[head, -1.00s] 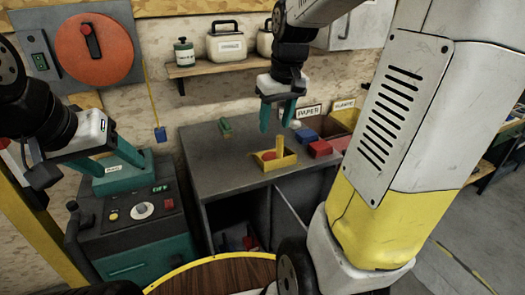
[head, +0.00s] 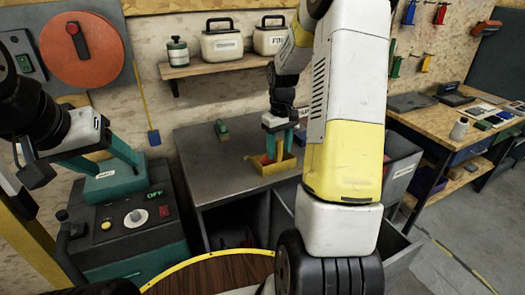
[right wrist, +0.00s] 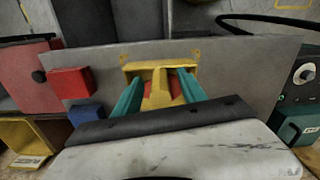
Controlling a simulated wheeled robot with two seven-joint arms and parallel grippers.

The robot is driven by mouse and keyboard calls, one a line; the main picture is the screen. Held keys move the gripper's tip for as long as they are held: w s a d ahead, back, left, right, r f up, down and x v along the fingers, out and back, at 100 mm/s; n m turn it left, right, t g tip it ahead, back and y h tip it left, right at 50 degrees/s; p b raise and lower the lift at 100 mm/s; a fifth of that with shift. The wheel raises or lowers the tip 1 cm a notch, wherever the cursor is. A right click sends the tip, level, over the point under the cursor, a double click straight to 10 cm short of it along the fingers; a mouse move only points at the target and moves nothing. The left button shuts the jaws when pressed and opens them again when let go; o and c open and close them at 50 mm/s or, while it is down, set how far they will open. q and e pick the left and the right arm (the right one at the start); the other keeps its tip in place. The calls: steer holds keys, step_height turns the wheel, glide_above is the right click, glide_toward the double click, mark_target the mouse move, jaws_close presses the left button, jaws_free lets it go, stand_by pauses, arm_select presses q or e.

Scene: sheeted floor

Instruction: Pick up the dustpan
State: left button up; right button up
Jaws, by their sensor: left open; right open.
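The yellow dustpan (head: 275,167) lies on the grey workbench top, with something red inside it. It also shows in the right wrist view (right wrist: 157,71), with its yellow handle between the fingers. My right gripper (head: 280,158) is open, its green fingertips at the dustpan, one on each side of the handle. In the right wrist view my right gripper (right wrist: 162,92) has its fingers spread and apart from the handle. My left gripper (head: 112,158) is open and empty above the green machine at left.
A green object (head: 221,130) lies on the grey workbench (head: 213,160) behind the dustpan. Red (right wrist: 70,82) and blue (right wrist: 85,115) blocks show in the right wrist view. A shelf with canisters (head: 222,40) hangs above. My right arm hides the bench's right part.

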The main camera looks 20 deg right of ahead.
steer(key=shift+f, duration=0.85)
jaws_close()
stand_by(0.8)
